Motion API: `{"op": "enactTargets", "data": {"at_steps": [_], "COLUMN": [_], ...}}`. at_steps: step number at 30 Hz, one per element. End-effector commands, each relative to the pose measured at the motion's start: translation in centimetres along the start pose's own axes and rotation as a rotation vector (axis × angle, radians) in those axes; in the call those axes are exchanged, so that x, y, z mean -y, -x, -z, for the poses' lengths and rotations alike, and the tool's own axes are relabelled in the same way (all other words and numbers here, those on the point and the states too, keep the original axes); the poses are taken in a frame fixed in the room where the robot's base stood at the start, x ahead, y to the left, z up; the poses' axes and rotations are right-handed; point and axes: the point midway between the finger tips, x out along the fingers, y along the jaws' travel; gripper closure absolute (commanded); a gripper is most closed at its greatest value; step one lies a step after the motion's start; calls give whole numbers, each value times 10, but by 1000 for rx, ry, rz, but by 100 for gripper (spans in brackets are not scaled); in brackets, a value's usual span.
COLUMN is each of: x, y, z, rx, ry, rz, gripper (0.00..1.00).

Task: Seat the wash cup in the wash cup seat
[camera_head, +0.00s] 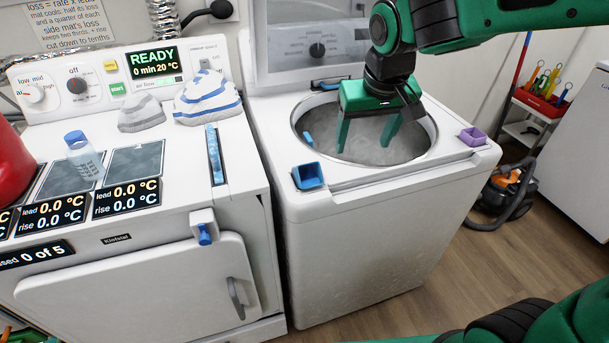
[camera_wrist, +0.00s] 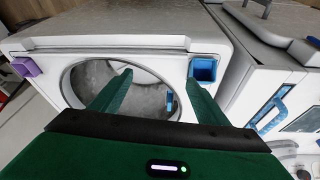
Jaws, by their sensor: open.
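A blue square open-topped cup (camera_head: 308,177) sits at the front left corner of the top-loading washer; it also shows in the wrist view (camera_wrist: 204,70). A smaller purple square cup-like piece (camera_head: 472,136) is at the washer's right corner, and also shows in the wrist view (camera_wrist: 27,67). I cannot tell which of these is the wash cup and which is its seat. My gripper (camera_head: 367,134) points down over the open drum, its two fingers spread with nothing between them. The fingers also show in the wrist view (camera_wrist: 160,78).
The washer drum (camera_head: 375,150) is open, with a small blue piece (camera_head: 308,139) at its left inner wall. On the left stands a white appliance (camera_head: 140,215) bearing a bottle (camera_head: 84,160), displays and folded cloths (camera_head: 205,97). A red tool caddy (camera_head: 540,100) is at far right.

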Motion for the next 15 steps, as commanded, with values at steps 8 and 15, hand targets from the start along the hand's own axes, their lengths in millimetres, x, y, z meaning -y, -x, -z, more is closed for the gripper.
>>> {"op": "enactTargets", "data": {"at_steps": [8,15], "x": [100,106], "y": [-2,-35], "z": [21,22], "rx": [-60,-60], "ry": [133,136], "rz": [92,94], "gripper": [31,31]}}
